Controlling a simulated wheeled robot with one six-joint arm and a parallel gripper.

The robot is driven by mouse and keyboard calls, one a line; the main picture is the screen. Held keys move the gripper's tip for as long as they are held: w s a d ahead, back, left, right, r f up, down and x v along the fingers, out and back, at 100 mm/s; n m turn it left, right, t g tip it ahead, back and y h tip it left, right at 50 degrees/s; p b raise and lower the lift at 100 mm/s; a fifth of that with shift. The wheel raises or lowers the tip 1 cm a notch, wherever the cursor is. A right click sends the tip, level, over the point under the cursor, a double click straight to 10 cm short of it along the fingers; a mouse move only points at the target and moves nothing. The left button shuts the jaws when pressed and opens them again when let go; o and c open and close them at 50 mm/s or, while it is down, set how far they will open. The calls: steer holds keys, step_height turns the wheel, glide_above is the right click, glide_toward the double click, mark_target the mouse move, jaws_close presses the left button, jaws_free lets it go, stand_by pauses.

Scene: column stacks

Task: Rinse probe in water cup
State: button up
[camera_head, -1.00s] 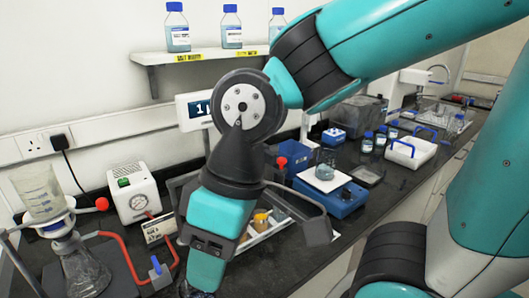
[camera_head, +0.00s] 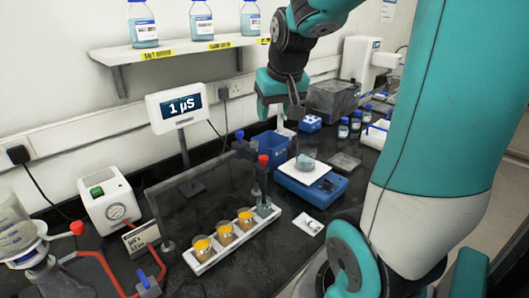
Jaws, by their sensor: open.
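A slim upright probe with a red top (camera_head: 263,161) stands in a grey holder (camera_head: 265,207) at the right end of a white rack. Several small cups with orange contents (camera_head: 224,232) sit in the rack; I cannot tell which cup, if any, holds water. My gripper (camera_head: 281,112) is open and points down above a blue bin (camera_head: 271,152), behind and right of the probe. A small white piece (camera_head: 285,130) shows just under the fingers at the bin; I cannot tell whether it touches them. A meter display (camera_head: 182,106) reads 1 µS.
A blue balance (camera_head: 312,185) with a beaker (camera_head: 305,164) stands right of the rack. A dark clear panel (camera_head: 205,205) stands behind the cups. A white pump (camera_head: 115,210) and flask are at left. A bottle shelf (camera_head: 170,58) hangs above.

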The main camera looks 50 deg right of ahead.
mark_target(264, 157)
steer(key=p+x, duration=0.2)
steer(key=x, duration=1.4)
steer(key=shift+a+f, duration=0.1)
steer(key=shift+f, duration=0.3)
